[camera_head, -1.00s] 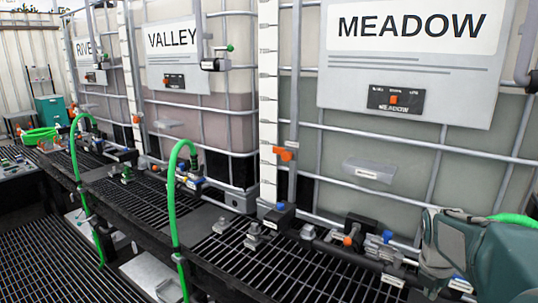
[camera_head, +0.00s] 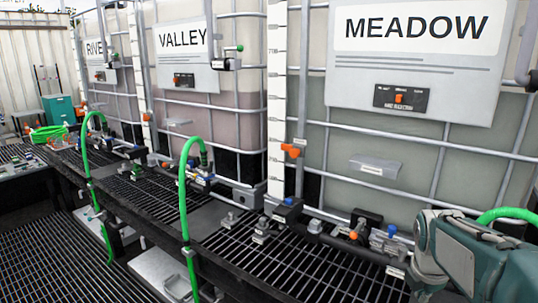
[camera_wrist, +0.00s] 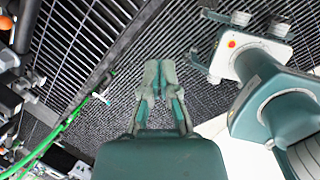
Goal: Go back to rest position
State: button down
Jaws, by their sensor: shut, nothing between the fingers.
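My gripper (camera_wrist: 160,78) shows in the middle of the wrist view. Its two grey fingers are together with nothing between them, above dark floor grating (camera_wrist: 195,100). No tote or hose touches the fingers. In the head view, part of my teal and grey arm shows at the lower right, in front of the MEADOW tote (camera_head: 340,150); the fingertips cannot be made out there. The VALLEY tote (camera_head: 222,105) and the RIVER tote stand further left.
Black grated shelving (camera_head: 300,262) runs along the totes, with valves and fittings on it. A green hose (camera_head: 183,200) hangs over its edge; a green hose (camera_wrist: 62,128) is also at left in the wrist view. Open grated floor (camera_head: 60,250) lies at lower left.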

jog(key=s+a+r+m+t+y, duration=0.2)
jog(key=s+a+m+t, duration=0.1)
jog(key=s+a+m, duration=1.2)
jog(key=m, duration=0.5)
jog(key=shift+a, duration=0.35)
jog(key=shift+d, duration=0.1)
